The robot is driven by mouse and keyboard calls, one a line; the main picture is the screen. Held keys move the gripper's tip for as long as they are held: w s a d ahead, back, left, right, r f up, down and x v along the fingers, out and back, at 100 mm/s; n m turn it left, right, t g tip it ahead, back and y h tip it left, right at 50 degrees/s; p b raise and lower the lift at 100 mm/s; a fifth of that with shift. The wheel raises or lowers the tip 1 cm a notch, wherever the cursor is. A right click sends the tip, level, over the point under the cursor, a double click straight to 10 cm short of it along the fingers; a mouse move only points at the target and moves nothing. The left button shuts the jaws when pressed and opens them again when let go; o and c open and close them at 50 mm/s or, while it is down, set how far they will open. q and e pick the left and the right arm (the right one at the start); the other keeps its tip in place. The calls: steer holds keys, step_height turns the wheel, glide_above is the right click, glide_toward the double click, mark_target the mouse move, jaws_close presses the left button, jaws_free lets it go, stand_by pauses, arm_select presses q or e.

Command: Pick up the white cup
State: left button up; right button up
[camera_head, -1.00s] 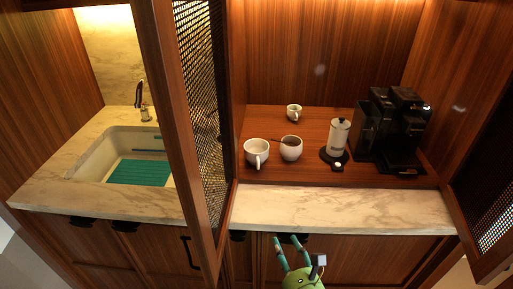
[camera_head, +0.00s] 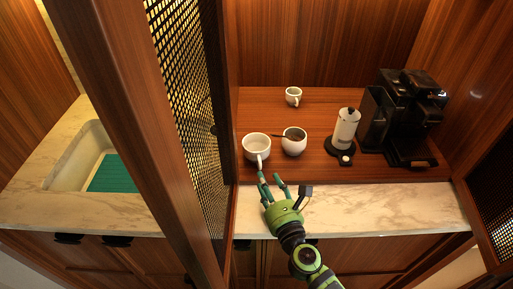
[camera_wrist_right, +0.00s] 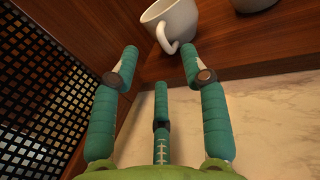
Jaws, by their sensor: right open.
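A large white cup (camera_head: 256,146) stands upright on the wooden counter at its front left, its handle pointing to the front. A smaller white cup (camera_head: 293,95) stands farther back. My right gripper (camera_head: 270,178) is open and empty, just in front of the large cup's handle, over the marble edge. In the right wrist view the large cup (camera_wrist_right: 178,18) shows at the top, with its handle between and beyond my spread fingers (camera_wrist_right: 160,60). My left gripper is not in view.
A white bowl with a spoon (camera_head: 294,143) stands close right of the large cup. A white canister (camera_head: 346,128) on a black base and a black coffee machine (camera_head: 405,115) are farther right. A mesh-panelled wooden door (camera_head: 190,100) stands close on the left.

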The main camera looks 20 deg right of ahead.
mark_target(257, 154)
steer(key=shift+w+a, duration=0.1)
steer(key=shift+w, duration=0.5)
steer(key=shift+w+f, duration=0.1)
steer(key=shift+w, duration=0.25)
steer(key=w, duration=0.4)
steer(key=shift+w+a, duration=0.15)
steer(key=shift+w, duration=0.45)
steer(key=shift+c, duration=0.4)
steer(key=c, duration=0.7)
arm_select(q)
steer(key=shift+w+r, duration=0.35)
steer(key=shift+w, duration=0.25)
arm_select(e)
jaws_close()
